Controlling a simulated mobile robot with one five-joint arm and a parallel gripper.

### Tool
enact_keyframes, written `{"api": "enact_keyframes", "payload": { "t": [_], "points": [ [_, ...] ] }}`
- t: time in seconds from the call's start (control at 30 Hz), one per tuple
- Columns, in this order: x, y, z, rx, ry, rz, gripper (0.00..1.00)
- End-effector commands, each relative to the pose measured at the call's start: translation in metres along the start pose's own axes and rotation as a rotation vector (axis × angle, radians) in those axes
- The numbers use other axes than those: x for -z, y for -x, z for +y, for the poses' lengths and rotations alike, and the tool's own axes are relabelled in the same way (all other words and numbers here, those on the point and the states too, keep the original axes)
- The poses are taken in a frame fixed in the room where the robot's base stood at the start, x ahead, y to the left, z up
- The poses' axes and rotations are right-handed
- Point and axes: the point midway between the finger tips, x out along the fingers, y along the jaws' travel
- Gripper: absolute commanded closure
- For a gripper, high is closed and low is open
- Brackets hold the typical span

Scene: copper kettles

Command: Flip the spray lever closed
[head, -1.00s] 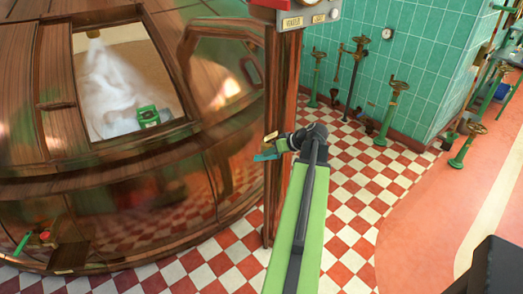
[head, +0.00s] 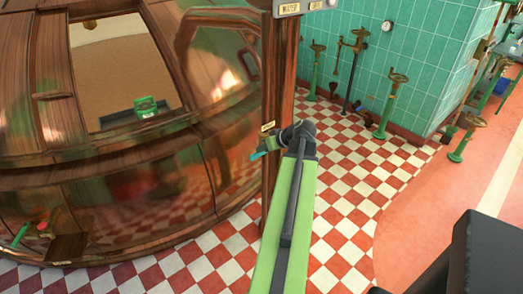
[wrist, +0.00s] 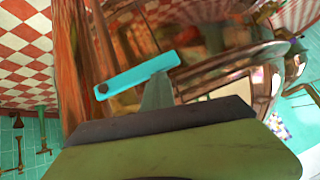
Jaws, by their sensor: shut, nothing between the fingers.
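The spray lever (wrist: 137,72) is a flat turquoise bar with a dark pivot at its left end in the wrist view. In the head view a small turquoise piece of it (head: 258,154) shows beside the wooden post, below a brass tag. My gripper (wrist: 158,90) is shut and empty, its grey tip at the lever's edge in the wrist view; I cannot tell whether they touch. In the head view my gripper (head: 279,142) is just right of the lever, in front of the post, its fingers mostly hidden. No spray shows in the kettle window (head: 120,70).
The large copper kettle (head: 110,190) fills the left side. The wooden post (head: 281,75) stands close by my gripper, with a labelled grey box (head: 305,6) at its top. Green valve stands (head: 390,100) line the tiled wall. Checkered floor (head: 345,200) is open on the right.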

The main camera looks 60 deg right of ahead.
Motion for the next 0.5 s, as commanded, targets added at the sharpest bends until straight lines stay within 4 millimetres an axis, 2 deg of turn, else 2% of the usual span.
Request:
{"api": "enact_keyframes", "payload": {
  "t": [0.3, 0.5],
  "points": [
    [0.000, 0.000, -0.001, 0.001, 0.001, -0.003, 1.00],
    [0.013, 0.012, -0.006, 0.002, 0.002, -0.002, 1.00]
  ]
}}
